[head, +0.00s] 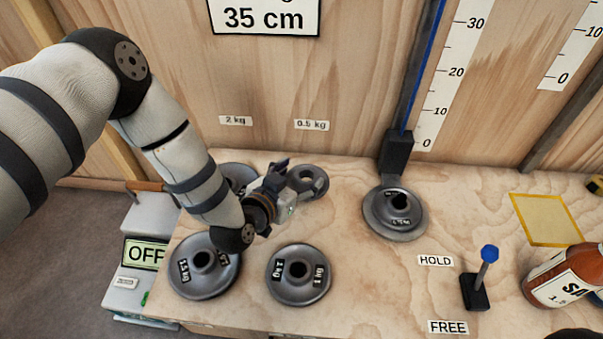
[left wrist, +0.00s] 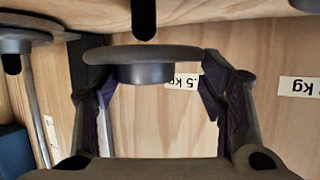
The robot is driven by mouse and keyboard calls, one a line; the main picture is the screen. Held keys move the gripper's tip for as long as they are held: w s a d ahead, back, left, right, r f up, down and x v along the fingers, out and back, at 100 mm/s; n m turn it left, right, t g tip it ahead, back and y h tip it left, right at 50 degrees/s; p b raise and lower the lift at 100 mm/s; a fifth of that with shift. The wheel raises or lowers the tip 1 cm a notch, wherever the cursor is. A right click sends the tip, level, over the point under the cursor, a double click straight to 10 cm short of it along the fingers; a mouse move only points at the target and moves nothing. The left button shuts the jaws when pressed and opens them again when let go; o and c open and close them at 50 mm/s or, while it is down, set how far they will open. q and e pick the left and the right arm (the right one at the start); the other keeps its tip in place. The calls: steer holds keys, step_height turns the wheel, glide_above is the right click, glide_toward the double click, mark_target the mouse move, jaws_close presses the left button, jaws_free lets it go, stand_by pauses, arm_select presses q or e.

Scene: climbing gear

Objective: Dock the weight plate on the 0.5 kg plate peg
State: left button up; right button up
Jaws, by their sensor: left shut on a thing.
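My left gripper (head: 290,190) reaches in from the left and is shut on a small dark grey weight plate (head: 319,187) near the back wall, below the 0.5 kg label (head: 312,125). In the left wrist view, which is upside down, the plate (left wrist: 140,70) sits between my two fingers (left wrist: 160,95), its hub facing down in the picture. A dark peg (left wrist: 143,18) comes from the top edge and ends just short of the plate's rim. The plate looks apart from it; I cannot tell whether its hole lines up.
A larger plate (head: 236,172) is partly behind my gripper, under the 2 kg label (head: 235,120). Two more plates (head: 190,284) (head: 283,293) lie in front. Another plate (head: 378,222) sits by the scale.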

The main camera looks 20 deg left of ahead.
mark_target(299, 189)
arm_select(q)
step_height(299, 189, down, 4)
steer(key=b, duration=0.2)
steer(key=shift+b, duration=0.3)
arm_select(e)
steer(key=shift+s+f+g, duration=0.15)
steer(key=shift+s+f, duration=0.15)
steer(key=shift+f, duration=0.25)
steer(key=shift+s+f+g, duration=0.15)
steer(key=shift+s+f, duration=0.15)
steer(key=shift+f, duration=0.2)
arm_select(q)
steer(key=shift+r, duration=0.1)
steer(key=shift+p, duration=0.55)
arm_select(e)
steer(key=shift+w+r, duration=0.1)
steer(key=shift+r, duration=0.35)
arm_select(q)
steer(key=shift+f, duration=0.25)
arm_select(e)
steer(key=shift+f, duration=0.15)
arm_select(q)
steer(key=shift+r+p, duration=0.55)
steer(key=shift+r, duration=0.25)
arm_select(e)
steer(key=shift+r, duration=0.6)
steer(key=shift+w+r, duration=0.1)
steer(key=shift+r, duration=0.1)
